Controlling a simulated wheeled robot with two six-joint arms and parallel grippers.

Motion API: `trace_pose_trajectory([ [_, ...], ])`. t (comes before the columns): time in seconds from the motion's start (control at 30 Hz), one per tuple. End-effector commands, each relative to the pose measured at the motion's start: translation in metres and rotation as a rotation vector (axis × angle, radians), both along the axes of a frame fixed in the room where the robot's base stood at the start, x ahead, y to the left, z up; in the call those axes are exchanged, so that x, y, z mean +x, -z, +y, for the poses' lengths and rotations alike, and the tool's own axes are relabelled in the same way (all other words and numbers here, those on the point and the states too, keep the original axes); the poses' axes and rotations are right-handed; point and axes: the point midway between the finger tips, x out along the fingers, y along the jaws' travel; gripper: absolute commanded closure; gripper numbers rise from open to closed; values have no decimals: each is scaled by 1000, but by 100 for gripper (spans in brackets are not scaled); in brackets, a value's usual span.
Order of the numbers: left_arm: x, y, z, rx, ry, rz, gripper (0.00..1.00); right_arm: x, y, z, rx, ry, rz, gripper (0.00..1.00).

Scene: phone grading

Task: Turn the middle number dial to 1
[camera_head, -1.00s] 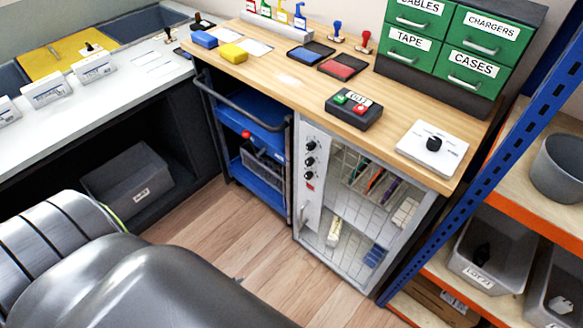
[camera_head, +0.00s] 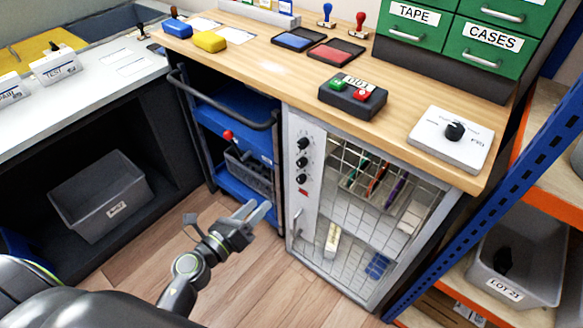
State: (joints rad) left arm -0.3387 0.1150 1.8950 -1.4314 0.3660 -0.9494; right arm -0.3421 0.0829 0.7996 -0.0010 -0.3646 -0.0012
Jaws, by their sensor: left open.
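Three black number dials sit in a column on the white panel (camera_head: 299,205) at the left of the wire-front cabinet. The middle dial (camera_head: 302,161) is between the upper dial (camera_head: 303,143) and the lower dial (camera_head: 301,179). Their numbers are too small to read. My left gripper (camera_head: 262,210) is open and empty. It is below and left of the dials, in front of the blue cart, apart from the panel. My right gripper is not in view.
A wooden counter (camera_head: 262,66) above the cabinet holds a black button box (camera_head: 352,96) and a white box with a knob (camera_head: 451,139). A blue cart (camera_head: 226,123) stands left of the cabinet. A blue rack post (camera_head: 499,203) rises at right.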

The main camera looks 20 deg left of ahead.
Motion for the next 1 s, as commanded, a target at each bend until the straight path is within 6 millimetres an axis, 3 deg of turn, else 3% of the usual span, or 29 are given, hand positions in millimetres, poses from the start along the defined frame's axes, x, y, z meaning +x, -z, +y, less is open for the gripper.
trace_pose_trajectory([
  [0.6, 116, -1, -38, -6, 0, 1, 54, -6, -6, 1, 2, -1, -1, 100],
  [0.8, 142, 0, -47, -6, -1, 1, 54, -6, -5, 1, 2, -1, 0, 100],
  [1.0, 153, 0, -51, -6, -1, 2, 54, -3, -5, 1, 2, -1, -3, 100],
])
